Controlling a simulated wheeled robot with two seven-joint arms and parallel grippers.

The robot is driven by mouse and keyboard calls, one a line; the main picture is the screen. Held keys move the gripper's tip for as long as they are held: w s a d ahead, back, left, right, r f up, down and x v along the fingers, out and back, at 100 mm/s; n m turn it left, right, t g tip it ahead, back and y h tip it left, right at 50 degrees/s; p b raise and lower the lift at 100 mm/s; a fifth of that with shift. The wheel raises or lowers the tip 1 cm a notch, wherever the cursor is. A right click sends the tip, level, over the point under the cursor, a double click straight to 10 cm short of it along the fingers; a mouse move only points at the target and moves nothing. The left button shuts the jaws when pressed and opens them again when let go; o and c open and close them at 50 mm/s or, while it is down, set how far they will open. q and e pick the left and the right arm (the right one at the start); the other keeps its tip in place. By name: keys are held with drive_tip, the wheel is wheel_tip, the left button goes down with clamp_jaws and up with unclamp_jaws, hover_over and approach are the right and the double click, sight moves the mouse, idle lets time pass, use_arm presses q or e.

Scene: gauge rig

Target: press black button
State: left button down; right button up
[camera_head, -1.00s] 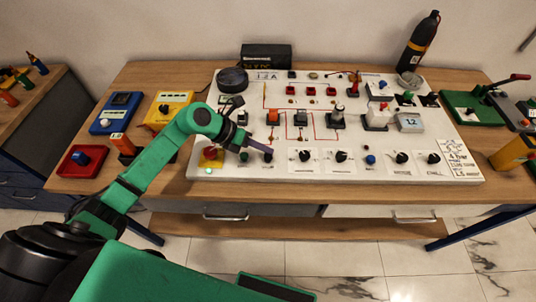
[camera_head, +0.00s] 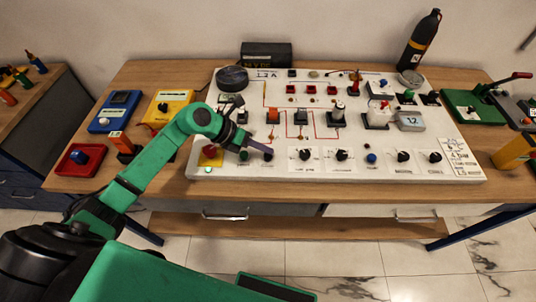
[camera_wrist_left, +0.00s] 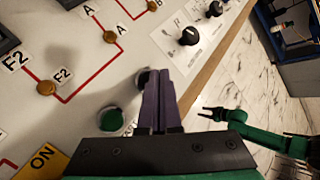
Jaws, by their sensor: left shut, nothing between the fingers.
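The black button (camera_head: 268,157) is in the front row of the white board, right of a green button (camera_head: 244,156). My left gripper (camera_head: 271,151) is shut and empty, its fingertips right at the black button in the head view. In the left wrist view the shut fingers (camera_wrist_left: 155,72) cover part of the black button (camera_wrist_left: 141,78), and the green button (camera_wrist_left: 110,120) is beside them. I cannot tell whether the fingertips touch the black button. My right gripper (camera_wrist_left: 206,113) shows small in the left wrist view, its fingers apart, away from the board.
A red mushroom button (camera_head: 210,152) on a yellow plate is left of the green button. Black knobs (camera_head: 305,155) stand to the right along the front row. Orange and grey switches (camera_head: 272,117) stand behind. The board's front edge (camera_head: 330,177) is clear.

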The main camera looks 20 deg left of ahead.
sight(264, 156)
use_arm(q)
drive_tip(key=shift+f+b, duration=0.4)
drive_tip(key=shift+f, duration=0.2)
idle(0.6)
drive_tip(key=shift+r+p, duration=0.6)
drive_tip(key=shift+r, duration=0.35)
wheel_tip(264, 156, up, 5)
drive_tip(key=p, duration=0.3)
idle(0.5)
idle(0.4)
